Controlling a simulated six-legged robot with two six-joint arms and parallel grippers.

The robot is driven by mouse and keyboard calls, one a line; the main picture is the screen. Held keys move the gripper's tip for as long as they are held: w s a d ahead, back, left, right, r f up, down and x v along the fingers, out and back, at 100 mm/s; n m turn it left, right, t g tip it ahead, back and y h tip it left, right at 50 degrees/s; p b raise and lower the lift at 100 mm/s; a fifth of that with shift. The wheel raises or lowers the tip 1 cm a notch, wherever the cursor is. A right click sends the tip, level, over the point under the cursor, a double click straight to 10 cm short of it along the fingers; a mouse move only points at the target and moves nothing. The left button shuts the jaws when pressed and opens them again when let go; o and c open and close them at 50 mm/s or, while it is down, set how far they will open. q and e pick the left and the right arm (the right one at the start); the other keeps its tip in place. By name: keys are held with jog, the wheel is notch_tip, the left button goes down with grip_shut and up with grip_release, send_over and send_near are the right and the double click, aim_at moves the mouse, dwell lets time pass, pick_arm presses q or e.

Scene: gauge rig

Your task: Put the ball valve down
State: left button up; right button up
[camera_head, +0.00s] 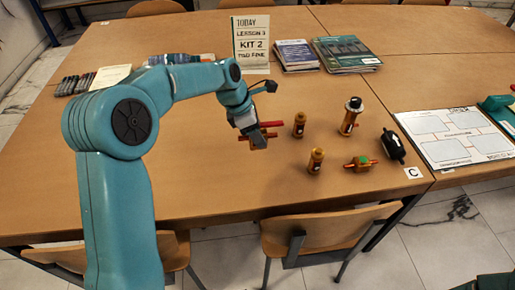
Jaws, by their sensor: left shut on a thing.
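My left gripper (254,138) is over the middle of the brown table, pointing down. It is shut on the ball valve (271,124), of which a red lever and a small part of the body show to either side of the fingers. The gripper hides most of the valve. I cannot tell whether the valve touches the table. My right gripper is not in view.
Two brass fittings (299,125) (316,161) stand right of the gripper. Beyond are a taller brass part with a dark top (350,116), a green-and-red fitting (360,163) and a black cylinder (393,146). A sign (251,42) stands behind. The table's front left is clear.

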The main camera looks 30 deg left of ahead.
pick_arm(q)
notch_tip(320, 180, down, 6)
jog(key=shift+r+b, duration=0.1)
jog(key=shift+b, duration=0.3)
jog(key=o, duration=1.3)
jog(key=p+v, duration=0.1)
jog(key=v, duration=1.1)
jog(key=shift+p, duration=0.3)
